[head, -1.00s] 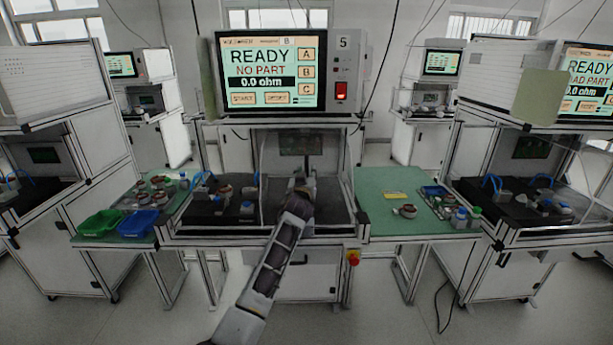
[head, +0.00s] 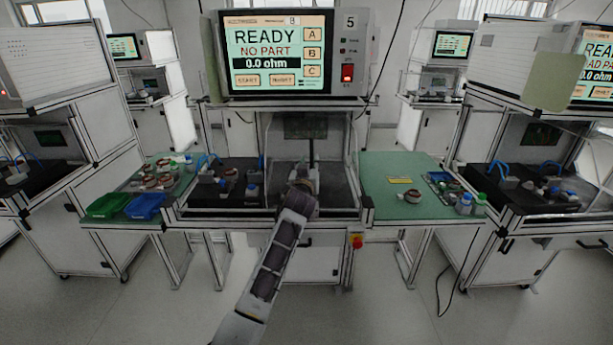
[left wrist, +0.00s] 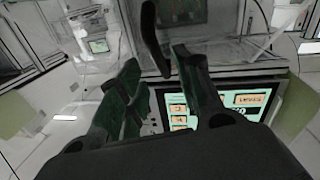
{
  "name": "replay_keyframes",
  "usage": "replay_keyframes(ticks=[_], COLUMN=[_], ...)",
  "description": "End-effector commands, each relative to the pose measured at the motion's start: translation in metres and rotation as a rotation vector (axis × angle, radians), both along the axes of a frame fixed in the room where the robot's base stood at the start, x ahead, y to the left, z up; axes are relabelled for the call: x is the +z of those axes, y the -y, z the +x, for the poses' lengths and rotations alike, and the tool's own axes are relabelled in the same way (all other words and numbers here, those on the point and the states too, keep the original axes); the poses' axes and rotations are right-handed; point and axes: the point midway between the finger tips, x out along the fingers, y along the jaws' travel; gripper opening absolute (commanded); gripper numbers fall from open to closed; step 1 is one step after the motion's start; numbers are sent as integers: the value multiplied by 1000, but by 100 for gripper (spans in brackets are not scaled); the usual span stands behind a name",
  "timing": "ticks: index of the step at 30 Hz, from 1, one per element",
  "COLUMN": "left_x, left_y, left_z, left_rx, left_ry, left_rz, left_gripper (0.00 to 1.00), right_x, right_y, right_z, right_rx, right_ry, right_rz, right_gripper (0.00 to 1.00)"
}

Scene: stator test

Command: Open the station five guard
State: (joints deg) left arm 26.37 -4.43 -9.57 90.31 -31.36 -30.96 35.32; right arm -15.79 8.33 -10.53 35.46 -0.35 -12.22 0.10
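Station five stands in the middle of the head view, its screen (head: 272,52) reading READY, NO PART. Its guard (head: 338,178) looks like a clear panel in a light frame over the right half of the work bay; it appears down. A dark upright bar, perhaps its handle (head: 311,150), rises just beyond my gripper. My left gripper (head: 301,176) is in front of the guard, and my arm hides part of it. In the left wrist view my left gripper's fingers (left wrist: 162,88) are apart with nothing between them. A dark curved bar (left wrist: 153,38) lies just beyond them. Contact is unclear. My right gripper is out of view.
A green side table with green (head: 106,205) and blue (head: 146,206) bins stands left of the bay. Another green table (head: 387,172) with parts and bottles (head: 465,202) is at right. A red emergency button (head: 357,241) sits below the bay's front rail. Neighbouring stations flank both sides.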

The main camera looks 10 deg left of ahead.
Motion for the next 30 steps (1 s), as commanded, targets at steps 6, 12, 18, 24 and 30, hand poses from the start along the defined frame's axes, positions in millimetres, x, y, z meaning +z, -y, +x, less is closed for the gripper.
replay_keyframes(ticks=[6,12,18,24,30], left_x=[-1,-1,-1,0,0], left_y=[2,3,5,6,6], left_z=[-19,-38,-54,-64,-66], left_rx=[-1,0,0,0,0], left_ry=[0,-1,-1,-1,0], left_rz=[0,-1,0,0,0], left_gripper=[35,35,35,35,35], right_x=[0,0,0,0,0], right_y=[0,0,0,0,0], right_z=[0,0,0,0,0], right_rx=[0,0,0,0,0], right_ry=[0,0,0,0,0], right_rz=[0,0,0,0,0], right_gripper=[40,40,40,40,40])
